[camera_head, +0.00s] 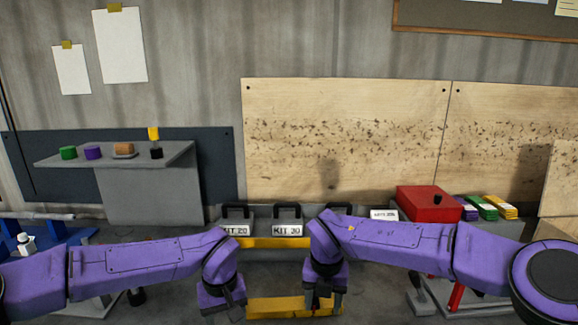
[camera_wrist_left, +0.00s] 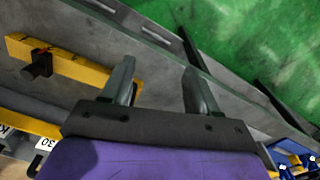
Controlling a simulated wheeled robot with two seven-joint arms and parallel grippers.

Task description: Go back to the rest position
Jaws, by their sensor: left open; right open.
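My left arm comes in from the left in the head view, and its gripper hangs low near the bottom middle. In the left wrist view my left gripper (camera_wrist_left: 160,86) has its two fingers apart with nothing between them. My right gripper (camera_head: 325,300) points down just right of the middle in the head view, open, with nothing seen held in it. Both grippers are in front of the cases marked KIT 20 (camera_head: 235,230) and KIT 30 (camera_head: 287,230). A yellow bar (camera_head: 290,303) lies low between the two grippers; a yellow piece (camera_wrist_left: 75,70) shows left of the left fingers in the wrist view.
A grey shelf (camera_head: 150,172) with coloured blocks stands at the left. A red box (camera_head: 430,204) and coloured stacks (camera_head: 483,207) stand at the right. Wooden panels (camera_head: 345,110) cover the back wall. Green floor (camera_wrist_left: 250,45) shows in the wrist view.

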